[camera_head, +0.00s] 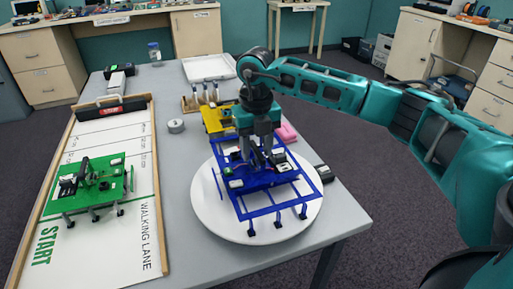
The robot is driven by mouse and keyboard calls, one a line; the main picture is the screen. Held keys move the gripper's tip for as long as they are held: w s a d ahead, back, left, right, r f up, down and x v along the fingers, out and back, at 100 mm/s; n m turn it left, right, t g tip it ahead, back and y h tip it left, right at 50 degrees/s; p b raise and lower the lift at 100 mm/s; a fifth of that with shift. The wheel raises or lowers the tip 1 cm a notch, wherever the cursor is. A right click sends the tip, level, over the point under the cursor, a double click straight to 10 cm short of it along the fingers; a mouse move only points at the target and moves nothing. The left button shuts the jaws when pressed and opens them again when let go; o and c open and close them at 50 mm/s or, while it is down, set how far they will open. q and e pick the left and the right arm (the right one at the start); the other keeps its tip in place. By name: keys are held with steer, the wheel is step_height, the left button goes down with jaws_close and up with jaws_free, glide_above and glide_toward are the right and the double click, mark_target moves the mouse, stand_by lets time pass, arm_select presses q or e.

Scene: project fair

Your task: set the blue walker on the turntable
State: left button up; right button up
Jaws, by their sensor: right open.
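The blue walker (262,199), an open blue frame with legs and small parts on top, is over the round white turntable (213,215). Its front feet appear to rest on the disc; its rear feet are hidden. My right gripper (263,158) points down at the walker's upper middle, its jaws open. The gripper hides part of the walker's top, and I cannot tell whether the fingers touch it. My left gripper is not in view.
A yellow walker (213,118) and a pink block (287,133) are close behind the turntable. A green walker (92,187) stands on the walking lane board (135,237) at left. A grey round tin (176,126) and a white tray (208,67) are farther back.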

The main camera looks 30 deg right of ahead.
arm_select(q)
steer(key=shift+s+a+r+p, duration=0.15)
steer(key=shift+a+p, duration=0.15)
steer(key=shift+p, duration=0.2)
arm_select(e)
step_height(320, 180, up, 12)
steer(key=shift+f, duration=0.2)
steer(key=shift+f, duration=0.1)
